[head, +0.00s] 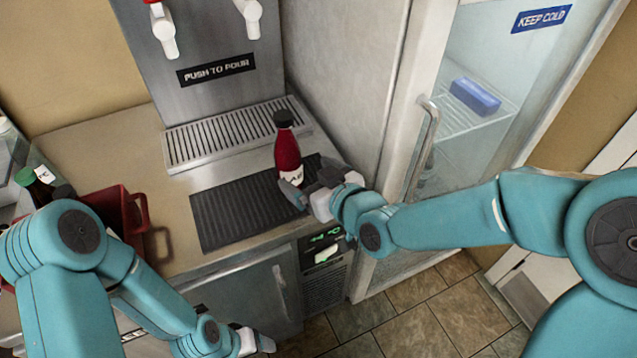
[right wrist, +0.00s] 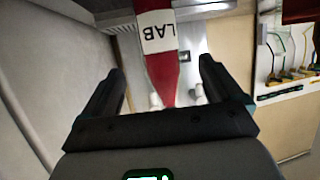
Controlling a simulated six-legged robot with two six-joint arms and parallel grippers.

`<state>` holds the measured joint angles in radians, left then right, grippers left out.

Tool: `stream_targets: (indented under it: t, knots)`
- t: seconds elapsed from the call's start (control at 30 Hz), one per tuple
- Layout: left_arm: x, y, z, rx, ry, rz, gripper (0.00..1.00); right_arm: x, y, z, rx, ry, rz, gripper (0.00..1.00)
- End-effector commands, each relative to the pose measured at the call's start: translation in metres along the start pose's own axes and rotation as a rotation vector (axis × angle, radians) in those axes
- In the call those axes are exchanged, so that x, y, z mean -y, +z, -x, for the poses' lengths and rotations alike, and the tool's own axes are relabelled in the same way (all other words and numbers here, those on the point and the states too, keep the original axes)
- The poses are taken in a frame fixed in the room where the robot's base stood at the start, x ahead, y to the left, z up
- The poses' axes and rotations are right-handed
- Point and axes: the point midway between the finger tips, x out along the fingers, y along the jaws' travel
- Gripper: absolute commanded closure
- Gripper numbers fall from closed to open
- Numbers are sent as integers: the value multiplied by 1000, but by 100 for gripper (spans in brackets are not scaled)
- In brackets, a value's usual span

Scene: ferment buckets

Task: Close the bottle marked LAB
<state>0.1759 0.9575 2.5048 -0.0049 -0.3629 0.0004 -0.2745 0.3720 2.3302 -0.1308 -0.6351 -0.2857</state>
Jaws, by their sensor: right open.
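The red bottle (head: 288,158) stands upright on the black mat below the drip tray. It has a dark cap (head: 283,118) on top; how tightly it sits I cannot tell. Its white label reads LAB in the right wrist view (right wrist: 158,32), where the bottle appears upside down. My right gripper (head: 312,180) is open at the bottle's lower part, one finger on each side in the wrist view, with gaps between fingers and bottle. My left gripper (head: 265,342) is low in front of the counter, away from the bottle; its jaws are too small to judge.
The black mat (head: 225,215) lies on the counter before the dispenser's drip tray (head: 205,143). A dark red container (head: 125,205) and a green-capped bottle (head: 27,177) are at left. A fridge with a door handle (head: 425,135) stands at right. The mat left of the bottle is clear.

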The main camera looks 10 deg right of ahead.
Motion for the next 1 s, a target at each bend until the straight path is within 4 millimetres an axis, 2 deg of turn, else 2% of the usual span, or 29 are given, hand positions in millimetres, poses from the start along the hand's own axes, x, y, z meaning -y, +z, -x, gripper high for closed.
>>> stream_targets:
  t: [0.1,0.3,1.0]
  knots:
    - [1,0,-3,0,0,0,33,0,0,19,0,1,-1,8]
    - [2,0,-4,0,0,0,33,0,0,33,1,0,0,8]
    - [1,0,-4,0,0,0,33,0,0,34,1,0,0,8]
